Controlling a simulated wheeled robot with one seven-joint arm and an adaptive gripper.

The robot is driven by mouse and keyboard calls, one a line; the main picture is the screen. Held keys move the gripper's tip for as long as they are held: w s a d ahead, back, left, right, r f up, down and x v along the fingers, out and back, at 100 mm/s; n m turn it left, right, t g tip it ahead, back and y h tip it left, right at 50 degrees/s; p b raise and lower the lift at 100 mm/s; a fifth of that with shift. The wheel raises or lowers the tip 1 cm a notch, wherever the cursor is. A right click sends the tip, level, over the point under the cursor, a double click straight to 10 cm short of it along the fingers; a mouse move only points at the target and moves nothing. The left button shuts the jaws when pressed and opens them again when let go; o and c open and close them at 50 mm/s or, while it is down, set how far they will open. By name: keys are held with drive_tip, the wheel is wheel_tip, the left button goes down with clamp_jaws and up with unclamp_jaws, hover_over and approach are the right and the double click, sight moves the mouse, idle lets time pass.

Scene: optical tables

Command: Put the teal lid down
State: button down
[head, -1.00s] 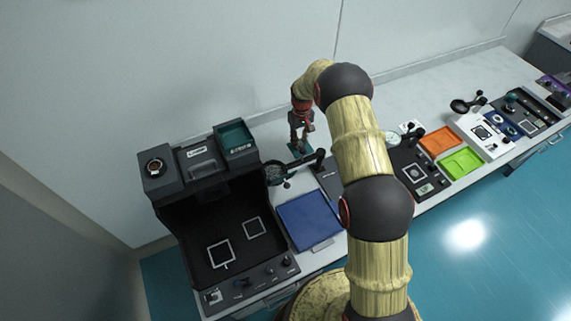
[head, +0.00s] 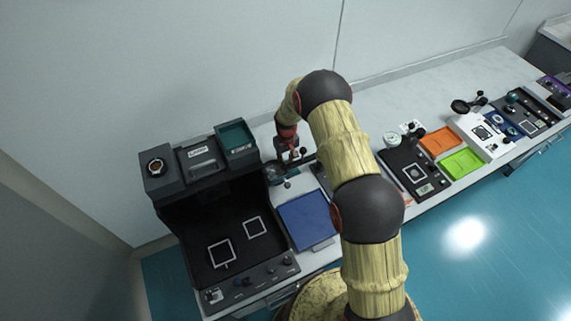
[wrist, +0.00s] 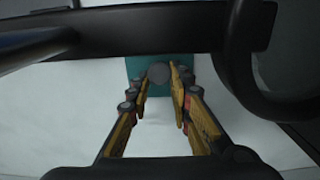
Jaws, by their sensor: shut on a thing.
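The teal lid (wrist: 135,66) shows in the wrist view as a flat teal plate beyond my fingertips, with a round grey knob (wrist: 159,72) on it. My gripper (wrist: 160,80) is shut on this knob. In the head view my gripper (head: 287,157) is low at the back of the bench, just right of the black machine. There the lid is mostly hidden by the gripper and dark parts around it. I cannot tell whether the lid touches a surface. A teal-lined open compartment (head: 236,138) is at the machine's top right.
The black machine (head: 195,235) stands at left, with a blue tray (head: 307,220) beside it. A dark bar (wrist: 150,32) with a curved part crosses close in the wrist view. Orange (head: 439,141) and green (head: 462,163) trays lie further right. Bare bench (head: 375,105) lies behind them.

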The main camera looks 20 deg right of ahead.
drive_tip(key=shift+s+a+f, duration=0.1)
drive_tip(key=shift+a, duration=0.05)
drive_tip(key=shift+f, duration=0.1)
drive_tip(key=c, duration=1.7)
unclamp_jaws()
drive_tip(key=shift+o, duration=0.4)
